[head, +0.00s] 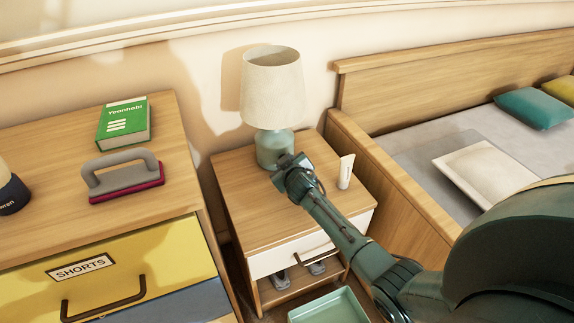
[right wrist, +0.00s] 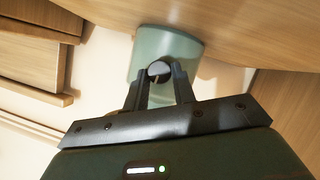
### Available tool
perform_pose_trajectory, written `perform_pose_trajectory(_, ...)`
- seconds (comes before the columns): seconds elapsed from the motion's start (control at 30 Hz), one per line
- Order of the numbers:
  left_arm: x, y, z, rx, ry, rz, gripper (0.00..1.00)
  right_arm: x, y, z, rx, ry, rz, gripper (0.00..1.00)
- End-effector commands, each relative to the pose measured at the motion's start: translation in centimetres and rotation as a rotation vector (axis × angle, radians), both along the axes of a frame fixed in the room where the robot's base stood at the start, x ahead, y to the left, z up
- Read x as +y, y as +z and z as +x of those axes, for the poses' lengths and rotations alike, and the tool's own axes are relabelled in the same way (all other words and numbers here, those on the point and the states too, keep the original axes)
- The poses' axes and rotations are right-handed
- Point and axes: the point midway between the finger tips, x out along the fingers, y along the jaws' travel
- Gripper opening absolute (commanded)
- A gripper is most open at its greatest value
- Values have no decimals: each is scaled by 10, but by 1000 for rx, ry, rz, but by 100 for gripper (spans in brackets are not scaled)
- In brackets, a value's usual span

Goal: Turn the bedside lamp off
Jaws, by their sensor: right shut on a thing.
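The bedside lamp (head: 272,90) stands upright on the nightstand (head: 235,195), with a cream shade and a grey-green base. Its base (right wrist: 150,45) also shows in the right wrist view, with a round dark knob (right wrist: 158,70) on its side. My right gripper (head: 286,163) reaches the lamp base from the front. In the right wrist view my right gripper (right wrist: 159,76) has its two fingers on either side of the knob, shut on it. The head view hides the knob behind the gripper. My left gripper is not in view.
A white tube (head: 346,172) stands on the nightstand right of my gripper. A dresser at left holds a green book (head: 124,121) and a grey-handled brush (head: 121,175). The bed (head: 385,165) is at right. A green tray (head: 330,307) is low in front.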

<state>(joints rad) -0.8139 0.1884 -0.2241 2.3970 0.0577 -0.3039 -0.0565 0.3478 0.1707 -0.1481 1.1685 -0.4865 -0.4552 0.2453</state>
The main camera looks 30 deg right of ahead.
Motion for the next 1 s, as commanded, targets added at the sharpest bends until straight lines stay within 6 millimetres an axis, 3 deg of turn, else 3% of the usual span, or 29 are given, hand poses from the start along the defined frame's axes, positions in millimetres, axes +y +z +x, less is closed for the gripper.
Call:
perform_pose_trajectory(0.33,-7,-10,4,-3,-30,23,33,2,-1,0,5,1,-111,3)
perform_pose_trajectory(0.8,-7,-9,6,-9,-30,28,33,2,1,1,5,3,-125,3)
perform_pose_trajectory(0.83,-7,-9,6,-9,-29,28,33,2,1,1,4,4,-125,27)
perform_pose_trajectory(1.0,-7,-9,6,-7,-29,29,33,2,0,1,4,3,-124,41)
